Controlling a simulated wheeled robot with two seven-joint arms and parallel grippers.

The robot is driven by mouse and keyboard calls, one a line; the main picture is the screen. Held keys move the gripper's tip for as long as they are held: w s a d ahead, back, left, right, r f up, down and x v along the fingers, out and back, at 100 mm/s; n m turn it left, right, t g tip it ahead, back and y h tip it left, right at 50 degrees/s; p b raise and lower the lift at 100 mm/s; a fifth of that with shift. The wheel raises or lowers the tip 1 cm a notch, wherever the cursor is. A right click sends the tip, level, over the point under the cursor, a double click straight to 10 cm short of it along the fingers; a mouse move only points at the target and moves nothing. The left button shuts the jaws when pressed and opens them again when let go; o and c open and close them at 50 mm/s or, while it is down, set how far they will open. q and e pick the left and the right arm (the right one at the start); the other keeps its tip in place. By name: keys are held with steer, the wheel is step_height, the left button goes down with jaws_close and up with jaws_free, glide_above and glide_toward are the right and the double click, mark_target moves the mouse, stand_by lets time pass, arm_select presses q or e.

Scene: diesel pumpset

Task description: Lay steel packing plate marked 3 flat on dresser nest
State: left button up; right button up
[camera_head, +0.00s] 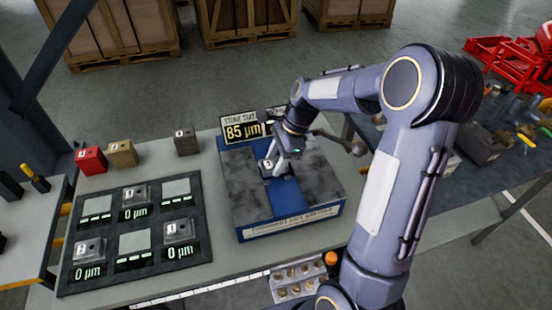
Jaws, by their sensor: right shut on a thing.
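My right gripper (282,160) reaches down over the blue-based dresser (290,224) and is shut on the steel packing plate marked 3 (267,166). The plate's numbered face shows beside the fingers, over the dresser's blue middle strip between grey stone-like surfaces. I cannot tell whether the plate touches the nest or hangs just above it; the fingers and plate hide that part of the nest. A sign behind the dresser (241,129) reads "STONE TAKE 85 µm". My left gripper is not in view.
A dark board (133,263) at left holds several plates, including one marked 4 (135,193), among pale square pads. Red (91,161), tan (123,154) and dark (186,142) blocks stand behind it. A tray of small round parts (295,281) lies at the front edge.

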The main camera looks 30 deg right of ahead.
steer(key=shift+f, duration=0.2)
steer(key=shift+f+b, duration=0.3)
steer(key=shift+f, duration=0.05)
steer(key=shift+f, duration=0.15)
steer(key=o, duration=1.4)
steer(key=shift+c, duration=0.2)
steer(key=v, duration=0.7)
steer(key=shift+r, duration=0.4)
steer(key=shift+d, duration=0.15)
